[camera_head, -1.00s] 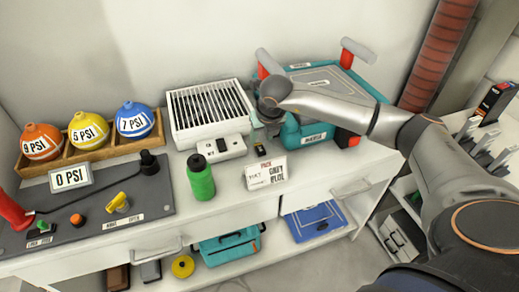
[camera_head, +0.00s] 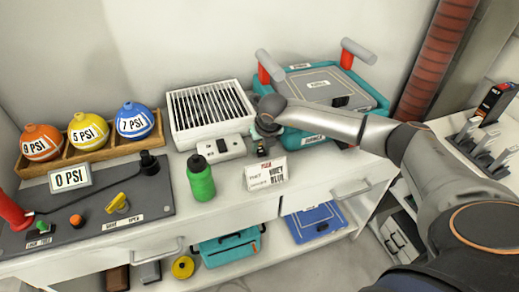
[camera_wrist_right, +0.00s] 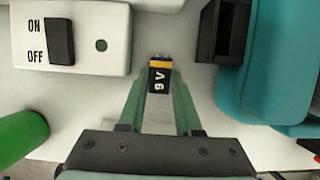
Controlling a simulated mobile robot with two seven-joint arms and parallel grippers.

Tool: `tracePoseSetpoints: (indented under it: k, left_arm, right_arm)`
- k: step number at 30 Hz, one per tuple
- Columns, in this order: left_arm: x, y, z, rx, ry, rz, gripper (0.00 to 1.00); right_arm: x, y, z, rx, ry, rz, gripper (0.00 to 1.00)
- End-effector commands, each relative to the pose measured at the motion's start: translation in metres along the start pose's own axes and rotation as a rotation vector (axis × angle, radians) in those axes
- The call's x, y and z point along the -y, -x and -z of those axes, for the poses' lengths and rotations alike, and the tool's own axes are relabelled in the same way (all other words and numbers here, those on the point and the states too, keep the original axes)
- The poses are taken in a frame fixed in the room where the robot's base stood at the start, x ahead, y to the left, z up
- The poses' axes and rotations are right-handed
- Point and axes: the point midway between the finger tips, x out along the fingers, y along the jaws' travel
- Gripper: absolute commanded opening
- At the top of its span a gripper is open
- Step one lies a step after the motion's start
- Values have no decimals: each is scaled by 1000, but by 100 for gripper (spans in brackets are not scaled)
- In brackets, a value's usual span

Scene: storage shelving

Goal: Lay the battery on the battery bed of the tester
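The battery is a small black block with a yellow-orange end and "9 V" on it. It shows between my right gripper's fingertips in the right wrist view (camera_wrist_right: 159,79) and small behind the card in the head view (camera_head: 262,150). My right gripper (camera_head: 264,136) points down at it; its green fingers flank the battery. I cannot tell whether they press on it. I cannot identify the tester or its battery bed for certain. A white unit with an ON/OFF switch (camera_wrist_right: 75,40) lies left of the battery. My left gripper is not in view.
A teal case (camera_head: 372,88) with red-and-grey handles stands close right of my gripper. A white grille box (camera_head: 209,106) is behind left. A green bottle (camera_head: 201,181) and a lettered card (camera_head: 266,174) stand at the front. A grey control panel (camera_head: 90,208) fills the left.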

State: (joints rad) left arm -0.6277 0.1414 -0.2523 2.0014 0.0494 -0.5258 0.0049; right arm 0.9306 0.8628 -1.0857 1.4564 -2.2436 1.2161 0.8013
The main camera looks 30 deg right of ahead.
Motion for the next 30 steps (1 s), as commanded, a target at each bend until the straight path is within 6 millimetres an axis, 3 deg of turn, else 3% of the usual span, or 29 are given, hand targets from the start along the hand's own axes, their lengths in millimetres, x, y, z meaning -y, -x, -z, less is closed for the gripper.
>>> tracePoseSetpoints:
  k: [6,20,26,30]
  left_arm:
    - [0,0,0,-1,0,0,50]
    - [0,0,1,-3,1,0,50]
    - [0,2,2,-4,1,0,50]
    - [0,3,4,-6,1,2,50]
  right_arm:
    - [0,0,0,1,0,0,0]
    - [0,2,-2,2,-1,0,0]
    - [0,18,-9,5,-2,-1,0]
    - [1,40,-10,2,2,-1,0]
